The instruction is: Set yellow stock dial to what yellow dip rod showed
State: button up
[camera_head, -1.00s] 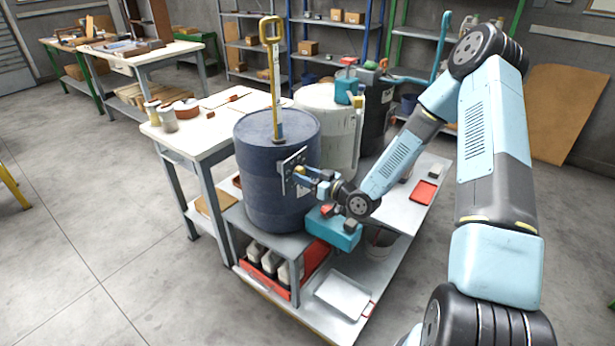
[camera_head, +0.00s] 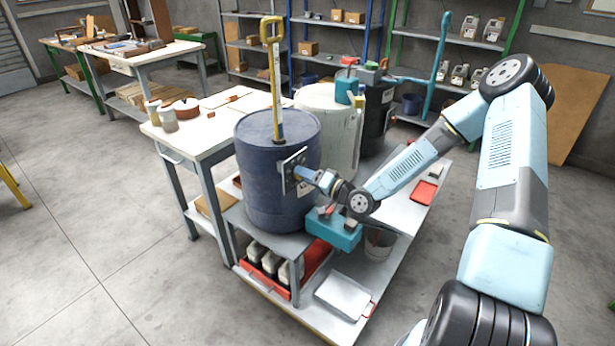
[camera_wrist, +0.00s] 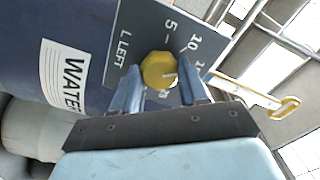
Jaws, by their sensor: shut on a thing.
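The yellow stock dial (camera_wrist: 158,70) is a round knob on a grey plate (camera_head: 294,170) on the side of the blue drum (camera_head: 262,185). The plate reads "L LEFT", with 5, 10 and a partly hidden further number. A pale line on the knob points roughly right in the wrist view, but its exact reading is unclear. My gripper (camera_wrist: 161,88) is shut on the knob, one finger on each side; the head view shows it against the plate (camera_head: 304,174). The yellow dip rod (camera_head: 277,90) stands upright in the drum's top, its lower end hidden inside.
A white drum (camera_head: 318,100) and a dark drum stand behind the blue one. A teal box (camera_head: 334,230) sits just below my wrist. A red tray (camera_head: 424,192) lies on the cart to the right. A white-topped table (camera_head: 205,135) is at left.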

jog(key=shift+m, duration=1.2)
jog(key=shift+w, duration=0.1)
jog(key=o, duration=1.1)
jog(key=shift+c, duration=0.2)
jog(key=shift+d, duration=0.1)
jog(key=v, duration=1.3)
jog(key=shift+s+d, duration=0.2)
jog(key=shift+s, duration=0.1)
jog(key=shift+f, duration=0.15)
